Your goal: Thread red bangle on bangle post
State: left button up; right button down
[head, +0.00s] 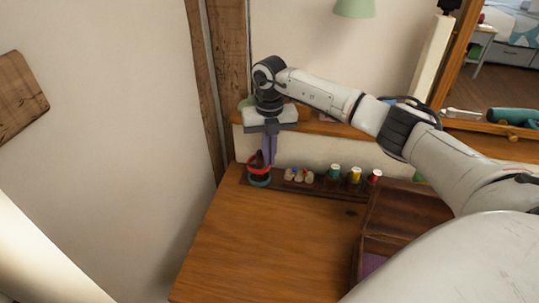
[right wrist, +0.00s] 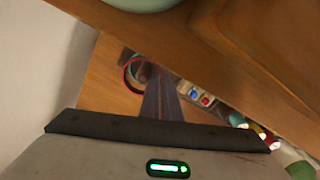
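The red bangle (head: 259,170) is at the small dark bangle post (head: 259,156) on the desk's far left corner. It appears to be around the post, just above a teal ring (head: 259,183) low on it. My right gripper (head: 268,162) points down beside the post, its fingers close together at the bangle's right rim, and looks shut on it. In the right wrist view the red bangle (right wrist: 126,76) shows as a loop left of the fingertips (right wrist: 158,78). The exact contact is partly hidden. My left gripper is not in view.
A dark tray with small beads (head: 299,175) and thread spools (head: 355,175) runs right of the post along the wall. An open wooden box (head: 405,210) stands at right. A shelf (head: 335,128) lies behind the gripper. The desk's front left (head: 260,240) is clear.

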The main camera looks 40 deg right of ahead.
jog(key=shift+s+a+f, duration=0.1)
jog(key=shift+f, duration=0.3)
jog(key=shift+s+a+f+b, duration=0.1)
jog(key=shift+s+f+b, duration=0.05)
jog(key=shift+f+b, duration=0.25)
jog(key=shift+f, duration=0.15)
jog(key=c, duration=1.9)
grip_release()
jog(key=shift+a, duration=0.1)
jog(key=shift+d+r, duration=0.15)
jog(key=shift+r, duration=1.9)
jog(key=shift+d+r, duration=0.15)
jog(key=shift+r, duration=1.85)
jog(key=shift+d+r, duration=0.15)
jog(key=shift+r, duration=1.9)
